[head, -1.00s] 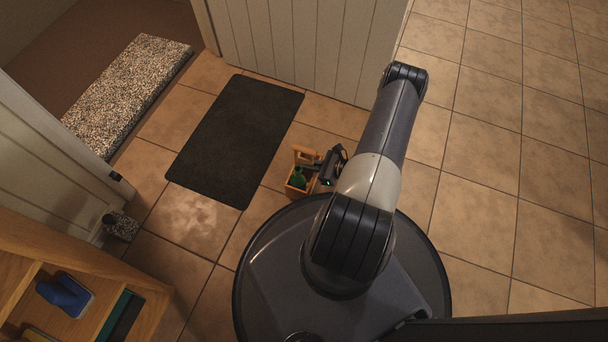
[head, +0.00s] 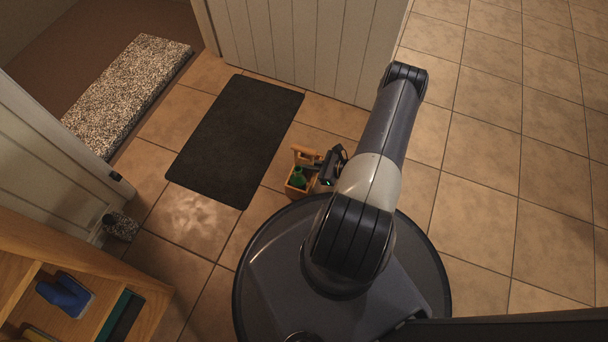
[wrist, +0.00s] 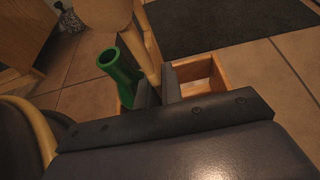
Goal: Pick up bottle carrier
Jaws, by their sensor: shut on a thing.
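The bottle carrier (head: 287,189) is a small light-wood box with a raised wooden handle, below the dark mat's right corner in the head view. A green bottle (head: 297,178) stands in it. My gripper (head: 330,167) is at the carrier's right side, partly hidden by my arm. In the wrist view, my gripper (wrist: 158,84) is shut on the carrier's wooden upright part. The green bottle (wrist: 119,70) stands left of the fingers, and an open, empty-looking compartment of the carrier (wrist: 216,67) shows to the right. I cannot tell whether the carrier's base touches the floor.
A dark mat (head: 237,140) lies beyond the carrier, with a white panelled wall or door (head: 300,45) behind. A wooden shelf unit (head: 90,262) with a blue object (head: 65,294) is at lower left. A speckled block (head: 121,227) stands by the left door. Tiled floor at right is clear.

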